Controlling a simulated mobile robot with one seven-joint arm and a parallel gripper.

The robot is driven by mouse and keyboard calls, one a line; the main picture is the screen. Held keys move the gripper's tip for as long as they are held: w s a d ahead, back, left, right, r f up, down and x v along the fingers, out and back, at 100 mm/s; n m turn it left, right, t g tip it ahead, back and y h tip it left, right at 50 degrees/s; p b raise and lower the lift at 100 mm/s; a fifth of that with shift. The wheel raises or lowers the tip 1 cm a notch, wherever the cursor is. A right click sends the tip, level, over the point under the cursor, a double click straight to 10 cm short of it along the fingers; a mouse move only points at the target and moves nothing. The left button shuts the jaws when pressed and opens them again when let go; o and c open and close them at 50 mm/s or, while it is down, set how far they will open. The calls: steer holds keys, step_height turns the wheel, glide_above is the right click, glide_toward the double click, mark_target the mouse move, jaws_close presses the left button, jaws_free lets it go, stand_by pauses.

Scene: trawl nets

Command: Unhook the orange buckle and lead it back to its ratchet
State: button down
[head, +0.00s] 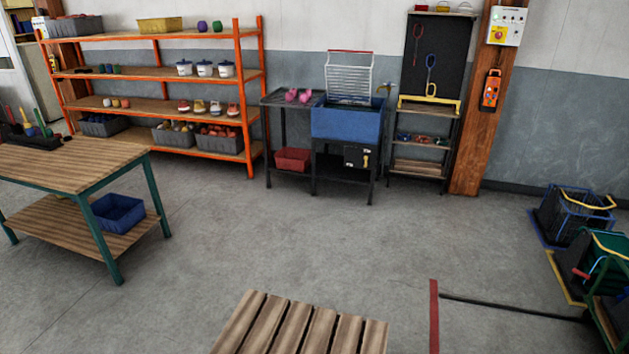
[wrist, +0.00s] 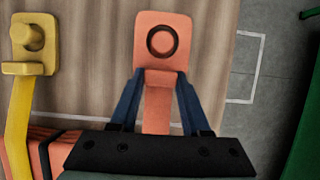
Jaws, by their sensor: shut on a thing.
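The orange buckle (wrist: 158,78) is in the middle of the wrist view, with an orange strap-like piece (wrist: 156,115) running from it toward my wrist. Above it is an orange plate (wrist: 178,22) with a dark ring around a round orange centre. My gripper (wrist: 160,77) is shut on the buckle, one blue finger on each side. I cannot tell whether the buckle is hooked on the plate or apart from it. The ratchet is not clearly seen. Neither my gripper nor the buckle shows in the head view.
A yellow plate with a round knob (wrist: 30,37) and a yellow strap (wrist: 18,110) lies at left in the wrist view. In the head view, a slatted wooden top (head: 290,325) is at the bottom, a workbench (head: 75,165) at left, crates (head: 580,215) at right. The middle floor is clear.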

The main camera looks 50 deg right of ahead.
steer(key=shift+r+p, duration=1.8)
steer(key=shift+r, duration=0.1)
steer(key=shift+d, duration=0.1)
